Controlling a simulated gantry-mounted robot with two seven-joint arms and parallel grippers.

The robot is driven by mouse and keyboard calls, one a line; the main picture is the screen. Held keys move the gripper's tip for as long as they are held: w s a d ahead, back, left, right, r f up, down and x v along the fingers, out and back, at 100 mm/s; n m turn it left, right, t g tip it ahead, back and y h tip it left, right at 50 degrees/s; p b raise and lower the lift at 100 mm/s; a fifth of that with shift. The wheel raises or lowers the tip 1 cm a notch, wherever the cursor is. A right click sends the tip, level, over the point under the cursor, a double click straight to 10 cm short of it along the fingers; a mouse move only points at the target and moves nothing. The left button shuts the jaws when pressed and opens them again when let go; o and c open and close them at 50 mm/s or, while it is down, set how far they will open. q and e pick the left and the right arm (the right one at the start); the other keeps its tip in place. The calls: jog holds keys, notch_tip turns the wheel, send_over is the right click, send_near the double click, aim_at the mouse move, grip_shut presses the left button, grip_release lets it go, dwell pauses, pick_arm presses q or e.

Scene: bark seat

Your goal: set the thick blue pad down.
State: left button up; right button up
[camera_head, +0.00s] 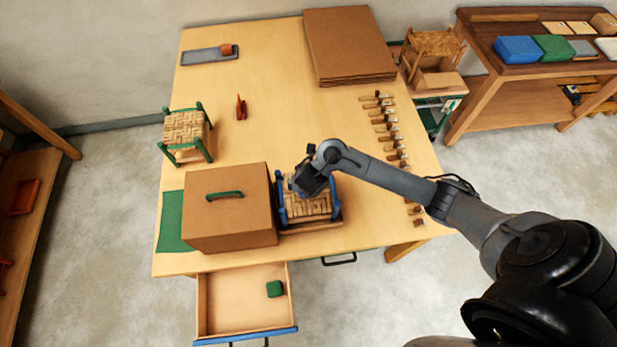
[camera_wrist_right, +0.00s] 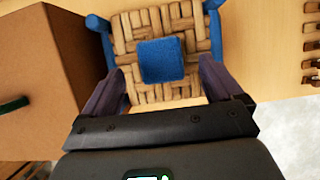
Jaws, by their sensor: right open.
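The thick blue pad (camera_wrist_right: 161,60) lies on the woven bark seat (camera_wrist_right: 130,30) of the blue-framed stool, seen in the right wrist view. The stool (camera_head: 309,210) stands on a low wooden base at the table's front, right of a brown box. My right gripper (camera_head: 308,187) is over the stool. In its wrist view the right gripper (camera_wrist_right: 162,85) is open, with its fingers apart on either side of the pad and clear gaps between. In the head view the gripper mostly hides the pad. My left gripper is not in view.
The brown box (camera_head: 229,213) with a green handle stands close left of the stool. A green-framed stool (camera_head: 186,132) stands farther left. Several tools (camera_head: 388,125) line the table's right side. An open drawer (camera_head: 243,303) holds a green block (camera_head: 274,288). The table's middle is clear.

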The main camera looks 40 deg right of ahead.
jog(key=s+a+r+m+y+p, duration=0.2)
jog(key=s+a+r+m+p, duration=0.2)
jog(key=s+a+r+m, duration=0.6)
jog(key=s+d+r+m, duration=0.3)
jog(key=s+m, duration=0.6)
jog(key=m, duration=0.8)
jog(key=shift+r+y, duration=0.4)
jog(key=shift+r, duration=0.2)
jog(key=shift+a, duration=0.1)
